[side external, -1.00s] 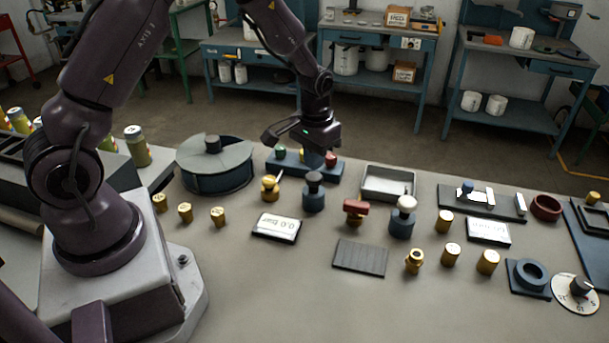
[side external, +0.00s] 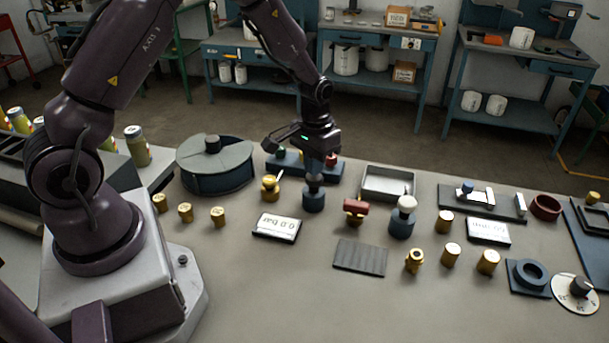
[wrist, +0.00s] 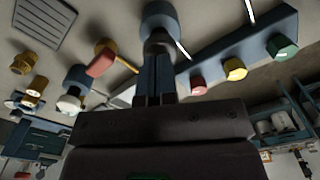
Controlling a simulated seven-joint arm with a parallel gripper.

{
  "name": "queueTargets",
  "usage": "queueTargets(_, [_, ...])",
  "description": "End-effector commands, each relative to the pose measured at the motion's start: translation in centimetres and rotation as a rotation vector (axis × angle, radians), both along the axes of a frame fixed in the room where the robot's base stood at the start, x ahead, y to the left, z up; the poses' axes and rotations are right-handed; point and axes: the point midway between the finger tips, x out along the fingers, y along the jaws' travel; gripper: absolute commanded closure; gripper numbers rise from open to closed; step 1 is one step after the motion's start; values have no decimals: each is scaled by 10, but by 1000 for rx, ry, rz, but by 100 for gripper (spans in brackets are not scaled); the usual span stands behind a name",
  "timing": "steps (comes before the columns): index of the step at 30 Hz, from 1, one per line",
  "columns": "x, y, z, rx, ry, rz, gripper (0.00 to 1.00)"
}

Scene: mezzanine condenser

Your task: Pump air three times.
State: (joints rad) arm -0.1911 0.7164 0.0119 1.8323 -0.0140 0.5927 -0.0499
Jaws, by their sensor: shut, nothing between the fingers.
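A blue cylinder with a dark knob on top, which looks like the pump (side external: 313,201), stands upright on the bench; it also shows in the wrist view (wrist: 161,17). My gripper (side external: 314,173) is shut and empty, pointing down right above the dark knob. In the wrist view my closed fingers (wrist: 156,70) end at the knob; I cannot tell whether they touch it. A gauge display (side external: 277,227) in front reads 0.0 bar. A second blue cylinder with a white knob (side external: 403,220) stands to the right.
A brass valve (side external: 270,188) stands left of the pump and a red-handled valve (side external: 355,211) right of it. Behind is a blue box with green, yellow and red buttons (wrist: 235,68). A metal tray (side external: 388,183) lies back right.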

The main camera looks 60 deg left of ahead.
Motion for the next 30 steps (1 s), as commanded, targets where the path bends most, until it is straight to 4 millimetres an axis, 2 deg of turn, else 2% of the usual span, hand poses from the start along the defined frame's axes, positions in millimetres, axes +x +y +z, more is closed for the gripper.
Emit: queueTargets(30, [0,0,-31,0,1,0,100])
